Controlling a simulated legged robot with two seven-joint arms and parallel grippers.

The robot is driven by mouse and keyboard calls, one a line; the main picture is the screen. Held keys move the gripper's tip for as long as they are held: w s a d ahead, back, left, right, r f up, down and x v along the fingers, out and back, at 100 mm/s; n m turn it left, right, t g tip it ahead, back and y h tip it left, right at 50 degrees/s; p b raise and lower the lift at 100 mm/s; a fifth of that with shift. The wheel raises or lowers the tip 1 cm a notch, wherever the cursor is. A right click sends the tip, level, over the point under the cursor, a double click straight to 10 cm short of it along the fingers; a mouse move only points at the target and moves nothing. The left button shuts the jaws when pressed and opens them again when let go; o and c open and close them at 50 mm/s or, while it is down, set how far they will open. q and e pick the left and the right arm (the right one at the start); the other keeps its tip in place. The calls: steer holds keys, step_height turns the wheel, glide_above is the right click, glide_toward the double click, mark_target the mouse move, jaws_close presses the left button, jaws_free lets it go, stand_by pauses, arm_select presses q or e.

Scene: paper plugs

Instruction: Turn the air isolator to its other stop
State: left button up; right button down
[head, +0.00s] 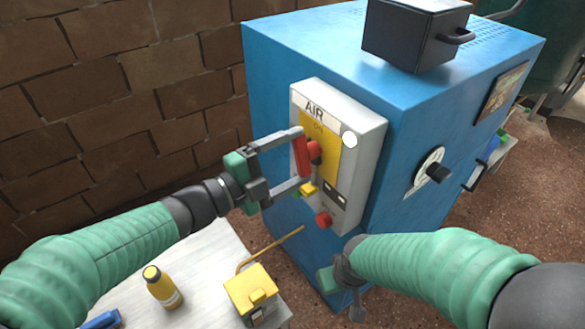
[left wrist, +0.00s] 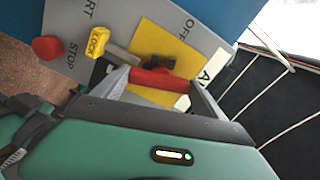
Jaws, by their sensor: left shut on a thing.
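The air isolator's red handle (head: 303,153) stands out from a yellow plate (head: 325,135) on a grey panel marked AIR. The handle looks close to upright in the head view. My left gripper (head: 301,161) is shut on it, one finger at each end. The pointer and most of the ON/OFF marks are hidden. My right gripper (head: 343,281) hangs low in front of the blue cabinet, and its jaws are unclear.
A yellow lock tag (head: 308,189) and a red stop button (head: 324,220) sit just below the handle. The blue cabinet (head: 285,60) carries a black box (head: 410,35).

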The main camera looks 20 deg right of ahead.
arm_select(q)
steer(key=shift+m+b, duration=1.45)
steer(key=shift+m, duration=0.25)
steer(key=o, duration=1.1)
steer(key=shift+d+f, duration=0.1)
steer(key=shift+o, duration=1)
steer(key=shift+w+d, duration=0.1)
